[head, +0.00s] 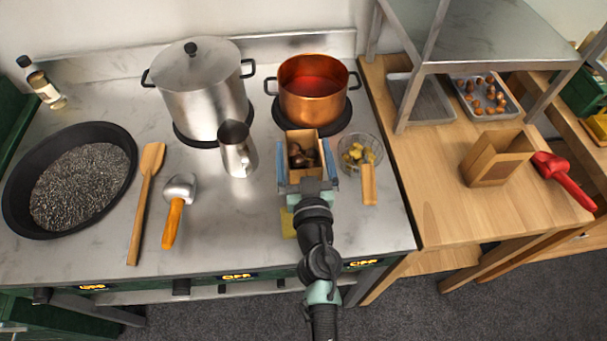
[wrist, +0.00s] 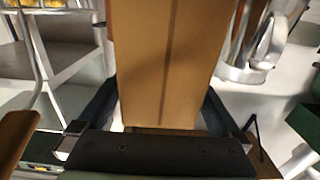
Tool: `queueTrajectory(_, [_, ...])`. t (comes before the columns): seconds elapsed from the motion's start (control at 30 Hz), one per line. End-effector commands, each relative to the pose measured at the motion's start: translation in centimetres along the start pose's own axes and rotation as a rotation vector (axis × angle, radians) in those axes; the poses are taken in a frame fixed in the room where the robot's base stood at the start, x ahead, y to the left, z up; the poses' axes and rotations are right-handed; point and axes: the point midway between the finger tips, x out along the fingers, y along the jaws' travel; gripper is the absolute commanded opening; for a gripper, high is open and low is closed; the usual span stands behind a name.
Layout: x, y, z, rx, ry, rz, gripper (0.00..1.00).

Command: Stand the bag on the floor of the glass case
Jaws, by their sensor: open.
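A brown paper bag (head: 304,176) with dark chestnuts in its open top stands upright on the steel worktop, in front of the copper pot. My gripper (head: 306,168) is open, with one finger on each side of this bag. In the wrist view the bag (wrist: 165,65) fills the space between my fingers (wrist: 160,115); I cannot tell whether they touch it. A second paper bag (head: 488,165) stands on the wooden counter at the right. No glass case is plainly recognisable; a steel-framed stand (head: 480,35) is at the upper right, and I cannot tell whether it has panes.
A wire basket (head: 375,142) with yellow pieces is close right of the bag, a metal pitcher (head: 237,150) left. Behind are the copper pot (head: 312,105) and stockpot (head: 200,95). Under the stand are an empty tray (head: 425,100) and a chestnut tray (head: 488,97). A red scoop (head: 565,180) lies right.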

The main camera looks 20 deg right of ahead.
Motion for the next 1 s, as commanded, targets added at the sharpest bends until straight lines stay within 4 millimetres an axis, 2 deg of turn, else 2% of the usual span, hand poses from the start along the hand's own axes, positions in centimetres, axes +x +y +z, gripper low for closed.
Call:
queueTrajectory(0.17, [-0.01, 0.0, 0.01, 0.0, 0.0, 0.0, 1.0])
queueTrajectory(0.73, [-0.03, -0.01, 0.01, 0.0, 0.0, 0.0, 0.0])
queueTrajectory(1.0, [0.01, -0.02, -0.18, 0.0, 0.003, -0.001, 0.0])
